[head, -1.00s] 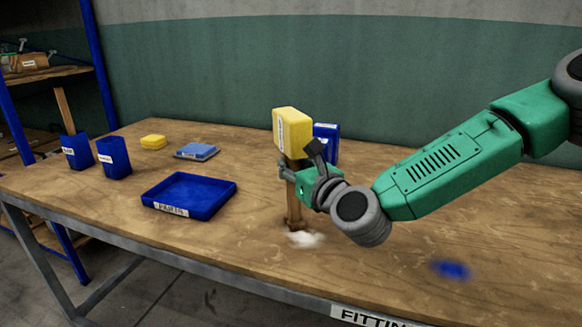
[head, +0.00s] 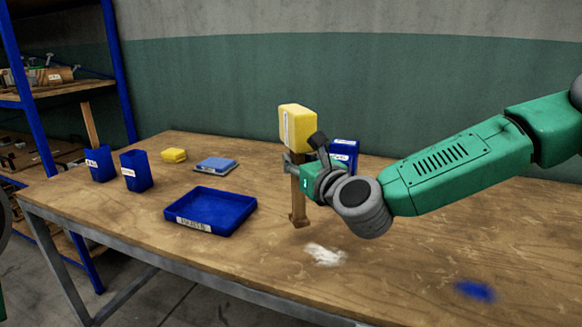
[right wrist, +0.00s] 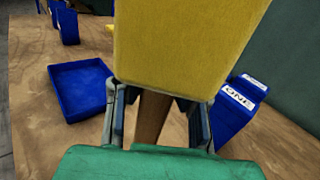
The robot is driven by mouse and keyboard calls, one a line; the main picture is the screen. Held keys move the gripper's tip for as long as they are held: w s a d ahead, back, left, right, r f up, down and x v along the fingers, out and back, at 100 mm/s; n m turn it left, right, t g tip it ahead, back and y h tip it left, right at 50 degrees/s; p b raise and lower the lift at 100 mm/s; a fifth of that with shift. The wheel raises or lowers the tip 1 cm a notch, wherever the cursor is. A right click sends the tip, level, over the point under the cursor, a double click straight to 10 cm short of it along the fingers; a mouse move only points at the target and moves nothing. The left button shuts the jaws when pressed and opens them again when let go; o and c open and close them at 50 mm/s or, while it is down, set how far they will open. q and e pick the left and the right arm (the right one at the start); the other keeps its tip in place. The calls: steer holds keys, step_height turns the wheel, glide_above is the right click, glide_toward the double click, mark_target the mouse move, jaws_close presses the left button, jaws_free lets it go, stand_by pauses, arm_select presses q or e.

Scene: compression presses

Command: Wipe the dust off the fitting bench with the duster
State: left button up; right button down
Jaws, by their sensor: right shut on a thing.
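My right gripper (head: 296,166) is shut on the wooden handle (head: 298,200) of a tool, which I take to be the duster. Its yellow block head (head: 297,128) points up and the handle hangs down, its wider lower end just behind a white dust patch (head: 325,255). Whether that end touches the fitting bench (head: 400,240) is unclear. A blurred blue patch (head: 475,290) lies at the right front of the bench. In the right wrist view the yellow head (right wrist: 190,40) hides much, with the handle (right wrist: 150,125) between the fingers. My left gripper is out of view.
A blue tray (head: 210,212) lies left of the tool. Blue labelled bins (right wrist: 238,105) stand close behind the gripper. A shelf rack (head: 60,90) stands at the left.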

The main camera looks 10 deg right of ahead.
mark_target(289, 142)
steer(key=shift+w+d+r, duration=0.1)
steer(key=shift+d+r, duration=0.05)
steer(key=shift+r, duration=0.4)
steer(key=a+r+p, duration=0.1)
steer(key=a+r, duration=0.1)
steer(key=r, duration=0.1)
steer(key=shift+p, duration=0.35)
steer(key=shift+a, duration=0.1)
steer(key=shift+d+f, duration=0.15)
steer(key=shift+d, duration=0.8)
steer(key=shift+a, duration=0.75)
steer(key=shift+d, duration=0.1)
